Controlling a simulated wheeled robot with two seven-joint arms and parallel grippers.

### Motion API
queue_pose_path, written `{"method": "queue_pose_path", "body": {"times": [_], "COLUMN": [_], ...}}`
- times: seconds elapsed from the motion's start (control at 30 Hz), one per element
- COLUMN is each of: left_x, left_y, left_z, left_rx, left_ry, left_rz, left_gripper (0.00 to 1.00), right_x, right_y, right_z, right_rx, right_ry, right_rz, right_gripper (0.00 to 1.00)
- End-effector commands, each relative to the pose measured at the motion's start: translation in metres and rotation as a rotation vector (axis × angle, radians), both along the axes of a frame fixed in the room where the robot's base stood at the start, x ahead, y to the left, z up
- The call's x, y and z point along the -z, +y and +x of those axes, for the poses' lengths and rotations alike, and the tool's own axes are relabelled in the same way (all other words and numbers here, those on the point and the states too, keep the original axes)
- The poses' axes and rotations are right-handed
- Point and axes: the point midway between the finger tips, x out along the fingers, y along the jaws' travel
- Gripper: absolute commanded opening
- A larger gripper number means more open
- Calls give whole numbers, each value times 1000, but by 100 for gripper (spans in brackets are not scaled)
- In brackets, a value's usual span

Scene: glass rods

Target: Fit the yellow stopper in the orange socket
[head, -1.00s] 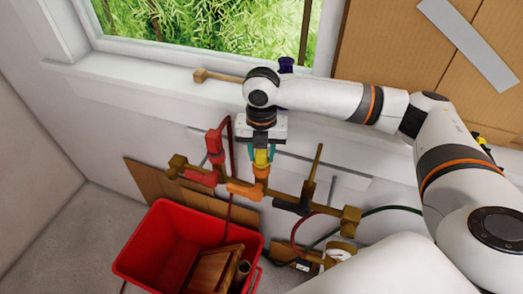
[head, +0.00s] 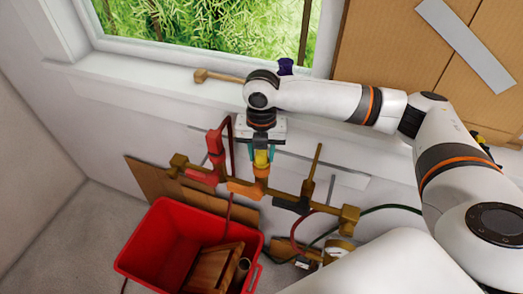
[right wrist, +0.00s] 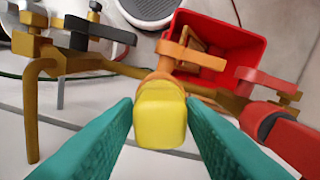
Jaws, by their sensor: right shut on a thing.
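The yellow stopper (head: 262,157) is between the teal fingers of my right gripper (head: 262,154), which is shut on it. In the right wrist view the yellow stopper (right wrist: 160,118) is a rounded block between the fingertips of my right gripper (right wrist: 160,108). The orange socket (head: 261,171) is on the brass pipe right below the stopper. In the right wrist view the orange socket (right wrist: 162,77) shows just beyond the stopper, lined up with it. The stopper hides the socket's mouth, so I cannot tell how deep it sits. My left gripper is not in view.
An orange valve handle (head: 243,190) is close by on the pipe. A red valve and pipe (head: 214,143) stand to the left, a dark handle (head: 291,206) to the right. A red crate (head: 150,245) with wooden pieces is below. A gauge (head: 338,251) is at lower right.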

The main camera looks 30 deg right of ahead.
Motion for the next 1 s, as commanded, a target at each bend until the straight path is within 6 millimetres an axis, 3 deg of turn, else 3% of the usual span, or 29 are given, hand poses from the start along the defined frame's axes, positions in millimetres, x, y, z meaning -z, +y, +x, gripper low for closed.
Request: {"method": "queue_pose_path", "body": {"times": [0.53, 0.57, 0.6, 1.0], "left_x": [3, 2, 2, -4], "left_y": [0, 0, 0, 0], "left_z": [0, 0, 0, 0], "left_rx": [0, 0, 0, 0], "left_ry": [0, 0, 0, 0], "left_rz": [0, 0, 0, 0], "left_gripper": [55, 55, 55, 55], "right_x": [11, 11, 11, 4], "right_y": [0, 0, 0, 0], "right_z": [0, 0, 0, 0], "right_rx": [0, 0, 0, 0], "right_ry": [1, 0, 0, 0], "right_rz": [1, 1, 1, 0], "right_gripper": [14, 42, 46, 46]}}
